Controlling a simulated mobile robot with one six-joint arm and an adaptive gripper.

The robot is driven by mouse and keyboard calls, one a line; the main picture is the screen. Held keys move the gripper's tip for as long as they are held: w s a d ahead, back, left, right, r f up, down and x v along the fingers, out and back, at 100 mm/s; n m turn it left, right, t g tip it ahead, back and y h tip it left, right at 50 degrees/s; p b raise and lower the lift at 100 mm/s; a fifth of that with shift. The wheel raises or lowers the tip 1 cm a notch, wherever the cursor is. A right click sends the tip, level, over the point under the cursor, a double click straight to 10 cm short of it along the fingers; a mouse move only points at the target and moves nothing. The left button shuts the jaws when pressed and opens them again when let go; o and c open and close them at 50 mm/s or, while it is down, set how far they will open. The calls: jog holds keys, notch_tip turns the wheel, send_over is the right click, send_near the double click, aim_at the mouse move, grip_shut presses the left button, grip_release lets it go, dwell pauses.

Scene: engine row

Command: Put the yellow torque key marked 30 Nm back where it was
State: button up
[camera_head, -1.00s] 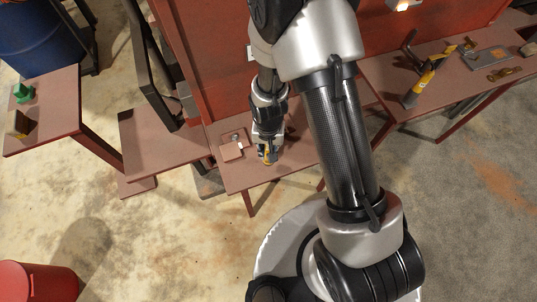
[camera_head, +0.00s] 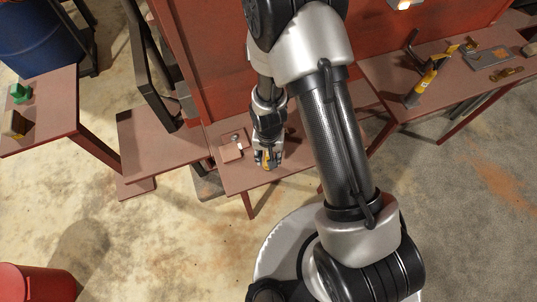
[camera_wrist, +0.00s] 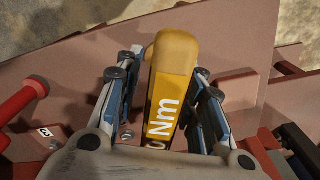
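The yellow torque key (camera_wrist: 175,65) fills the middle of the wrist view, between my gripper's two fingers. Its rounded yellow end points up the picture, and white lettering ending in "0 Nm" shows lower down; the rest is hidden behind my gripper. My gripper (camera_wrist: 170,72) has one finger on each side of it. The right finger looks against it; a narrow gap seems to show on the left, so I cannot tell if it is gripped. In the head view my gripper (camera_head: 267,160) is over the front of the middle bench (camera_head: 245,180), with a little yellow showing.
A small reddish block (camera_head: 233,147) lies on the bench left of my gripper. The right bench (camera_head: 375,75) carries a yellow-and-black tool (camera_head: 425,82) and a grey plate (camera_head: 487,58). The left bench (camera_head: 55,105) holds a green item (camera_head: 20,93). A red bin (camera_head: 35,283) stands lower left.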

notch_tip(320, 180, up, 13)
jog(key=p, duration=0.4)
jog(key=shift+f+p, duration=0.1)
jog(key=shift+p, duration=0.2)
jog(key=s+d+r+n+t, duration=0.1)
jog(key=s+d+r+t, duration=0.2)
jog(key=r, duration=1)
jog(key=s+d+r, duration=0.3)
jog(key=d+r, duration=0.3)
jog(key=r, duration=0.7)
jog(key=s+d+r+n+t, duration=0.1)
jog(key=s+d+r, duration=0.1)
jog(key=s+r, duration=0.2)
jog(key=s, duration=0.3)
jog(key=shift+s+r+t, duration=0.2)
jog(key=shift+s+t, duration=0.1)
